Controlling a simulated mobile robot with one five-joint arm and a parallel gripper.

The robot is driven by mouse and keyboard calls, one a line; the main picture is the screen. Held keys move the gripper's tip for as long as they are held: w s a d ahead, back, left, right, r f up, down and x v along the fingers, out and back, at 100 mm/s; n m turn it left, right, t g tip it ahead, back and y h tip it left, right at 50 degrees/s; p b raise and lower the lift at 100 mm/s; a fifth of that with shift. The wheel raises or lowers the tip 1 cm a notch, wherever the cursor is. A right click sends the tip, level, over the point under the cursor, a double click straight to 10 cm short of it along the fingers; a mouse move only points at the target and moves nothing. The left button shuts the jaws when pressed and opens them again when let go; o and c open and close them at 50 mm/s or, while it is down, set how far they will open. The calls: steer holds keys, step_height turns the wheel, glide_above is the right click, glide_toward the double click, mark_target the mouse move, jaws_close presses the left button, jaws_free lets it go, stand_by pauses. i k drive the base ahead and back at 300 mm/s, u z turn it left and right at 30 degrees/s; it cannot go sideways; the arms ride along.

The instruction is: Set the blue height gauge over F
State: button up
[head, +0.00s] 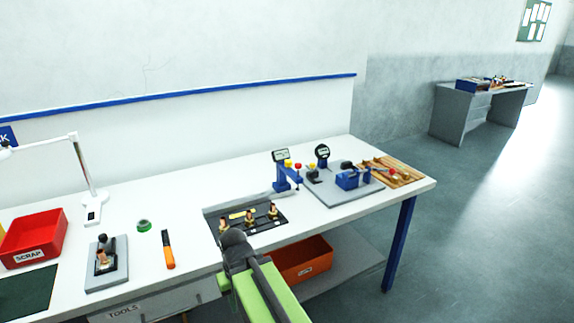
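A blue height gauge (284,178) with a display on top stands upright on the white bench, just behind a black tray and left of a grey plate. The black tray (272,225) holds several small brass-and-dark parts, with small yellow labels. I cannot read a letter F anywhere at this size. My green and grey arm rises from the bottom middle. Its dark end, my gripper (236,240), is in front of the tray's near edge and hides part of it. Its fingers cannot be made out, and it is apart from the gauge.
A wooden rack (402,172) is at the right end. A red SCRAP bin (33,238), green tape (143,226) and an orange-handled tool (168,250) are left. An orange bin (303,262) sits below.

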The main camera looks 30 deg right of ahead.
mark_target(285, 170)
steer(key=u, duration=0.25)
steer(key=k, duration=0.1)
steer(key=u, duration=2.45)
steer(key=k, duration=1.05)
steer(key=z, duration=1.15)
steer(key=i, duration=1.05)
steer(key=u, duration=0.15)
